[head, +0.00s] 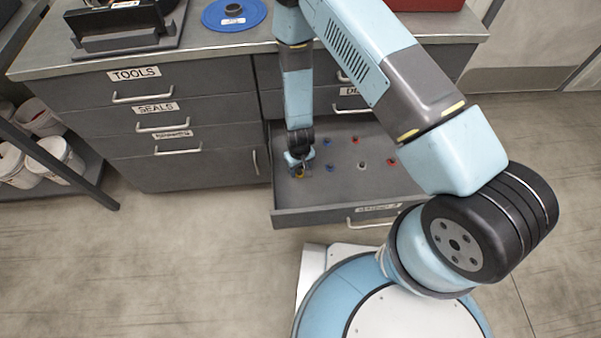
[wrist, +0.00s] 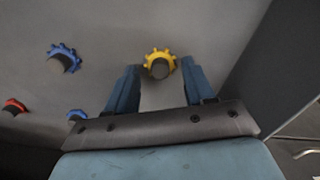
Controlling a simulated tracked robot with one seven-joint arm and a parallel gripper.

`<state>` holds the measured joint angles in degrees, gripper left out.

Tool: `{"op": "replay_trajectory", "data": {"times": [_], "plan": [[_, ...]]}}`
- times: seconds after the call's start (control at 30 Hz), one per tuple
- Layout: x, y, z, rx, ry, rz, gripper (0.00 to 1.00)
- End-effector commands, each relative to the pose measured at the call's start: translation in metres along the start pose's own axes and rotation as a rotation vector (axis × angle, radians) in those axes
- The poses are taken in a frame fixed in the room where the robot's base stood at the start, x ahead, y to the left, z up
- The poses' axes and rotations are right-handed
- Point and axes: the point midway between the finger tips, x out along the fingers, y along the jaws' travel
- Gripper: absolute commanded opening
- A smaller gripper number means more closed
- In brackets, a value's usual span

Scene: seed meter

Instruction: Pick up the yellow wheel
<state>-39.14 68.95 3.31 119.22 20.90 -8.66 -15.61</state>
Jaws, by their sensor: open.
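The yellow wheel (wrist: 161,64) is a small toothed wheel with a dark hub, lying on the grey floor of the open drawer. In the head view a bit of the yellow wheel (head: 299,173) shows under my gripper (head: 302,168), which reaches down into the drawer's left part. My gripper (wrist: 160,72) is open, with nothing between its fingers that I can see as held. Whether a finger touches the wheel I cannot tell.
Blue wheels (wrist: 64,58) and a red wheel (wrist: 14,106) lie left of my gripper in the wrist view. The open drawer (head: 335,215) has walls close by. A blue disc (head: 233,14) lies on the counter (head: 210,45). White buckets (head: 60,155) stand at left.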

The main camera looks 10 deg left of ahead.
Motion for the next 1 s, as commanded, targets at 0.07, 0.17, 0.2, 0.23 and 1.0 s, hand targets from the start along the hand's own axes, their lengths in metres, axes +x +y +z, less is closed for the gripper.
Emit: {"op": "replay_trajectory", "data": {"times": [0.07, 0.17, 0.2, 0.23, 1.0], "plan": [[0.005, -0.0001, -0.0002, 0.0, 0.001, 0.0, 0.53], [0.0074, 0.0, -0.0001, 0.0, 0.001, 0.0, 0.53], [0.0076, 0.0001, 0.0, 0.0, 0.001, 0.0, 0.53], [0.0075, 0.0001, -0.0001, 0.0, 0.001, 0.0, 0.53], [0.0061, 0.0003, -0.0003, 0.0, 0.001, 0.0, 0.16]]}}
